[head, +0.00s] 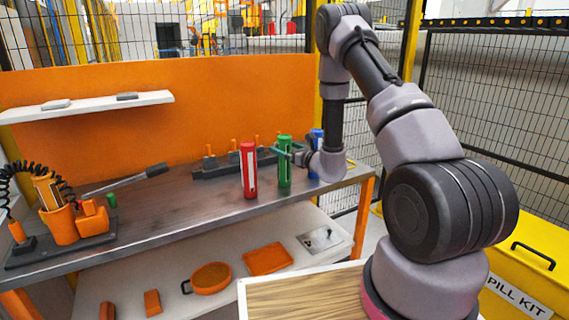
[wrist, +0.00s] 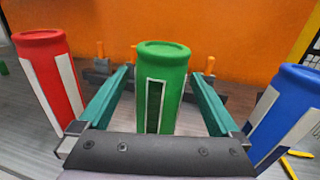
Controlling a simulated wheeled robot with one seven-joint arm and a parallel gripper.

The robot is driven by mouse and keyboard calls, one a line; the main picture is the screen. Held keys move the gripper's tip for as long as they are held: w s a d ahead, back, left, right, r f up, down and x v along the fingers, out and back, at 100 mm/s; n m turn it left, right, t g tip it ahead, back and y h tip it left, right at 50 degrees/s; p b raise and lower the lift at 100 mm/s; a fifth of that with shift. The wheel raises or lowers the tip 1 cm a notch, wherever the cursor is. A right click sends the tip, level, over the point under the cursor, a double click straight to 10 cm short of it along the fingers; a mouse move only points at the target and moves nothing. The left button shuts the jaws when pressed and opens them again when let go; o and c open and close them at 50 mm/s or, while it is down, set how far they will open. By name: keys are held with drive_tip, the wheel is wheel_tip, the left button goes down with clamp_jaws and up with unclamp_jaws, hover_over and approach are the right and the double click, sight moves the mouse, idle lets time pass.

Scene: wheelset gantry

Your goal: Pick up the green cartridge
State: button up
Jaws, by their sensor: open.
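The green cartridge (head: 285,162) stands upright on the grey workbench, between a red cartridge (head: 249,170) and a blue cartridge (head: 317,140). My gripper (head: 287,150) is at its upper part, coming from the right. In the wrist view the green cartridge (wrist: 163,85) stands between the two open green fingers of my gripper (wrist: 160,88), with a gap on each side. The red cartridge (wrist: 50,80) is outside the left finger and the blue cartridge (wrist: 285,110) outside the right one. The green cartridge's lower part is hidden behind the gripper's body in the wrist view.
A dark rack with orange pegs (head: 215,168) stands behind the cartridges. An orange tool stand (head: 62,225) and a long-handled tool (head: 125,178) are at the bench's left. A lower shelf (head: 180,280) holds orange parts. The middle of the bench is clear.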

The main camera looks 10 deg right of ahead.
clamp_jaws()
